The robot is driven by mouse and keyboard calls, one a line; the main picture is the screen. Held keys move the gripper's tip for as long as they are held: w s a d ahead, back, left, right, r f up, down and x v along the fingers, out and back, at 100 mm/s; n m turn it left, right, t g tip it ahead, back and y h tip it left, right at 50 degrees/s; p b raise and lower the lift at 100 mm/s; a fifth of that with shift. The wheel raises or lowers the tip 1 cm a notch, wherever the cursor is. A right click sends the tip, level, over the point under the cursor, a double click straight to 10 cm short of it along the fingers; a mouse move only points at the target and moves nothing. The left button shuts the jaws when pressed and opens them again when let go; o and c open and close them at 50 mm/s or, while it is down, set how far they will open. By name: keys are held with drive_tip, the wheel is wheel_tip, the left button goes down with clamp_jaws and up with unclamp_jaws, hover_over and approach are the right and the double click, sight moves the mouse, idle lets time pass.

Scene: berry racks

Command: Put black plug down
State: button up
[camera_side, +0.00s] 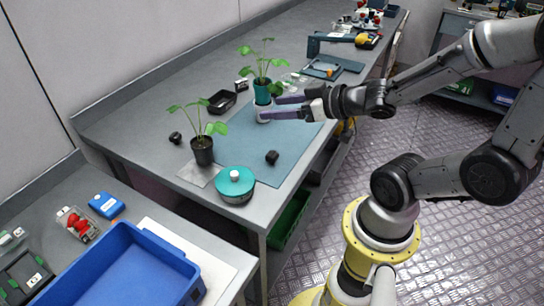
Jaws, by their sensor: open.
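Two small black blocks are in view, and I cannot tell which is the black plug. One black block (272,157) sits on the blue-grey mat (240,145), right of the teal lidded pot. Another small black piece (175,138) lies on the bare bench to the left of the mat. My gripper (271,107) is open, its two purple fingers pointing left, above the far part of the mat. The fingers are close to a white base below a teal-potted plant (262,93); I cannot tell whether they touch it. I see nothing held between them.
A plant in a black pot (202,152) and a teal lidded pot (235,184) stand near the front. A black tray (222,101) lies behind the mat. A blue crate (120,270) is at lower left. The mat's middle is clear.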

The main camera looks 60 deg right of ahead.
sight(267, 154)
wheel_tip(267, 154, down, 14)
drive_tip(key=shift+r, duration=0.15)
drive_tip(key=shift+x, duration=2.55)
clamp_jaws()
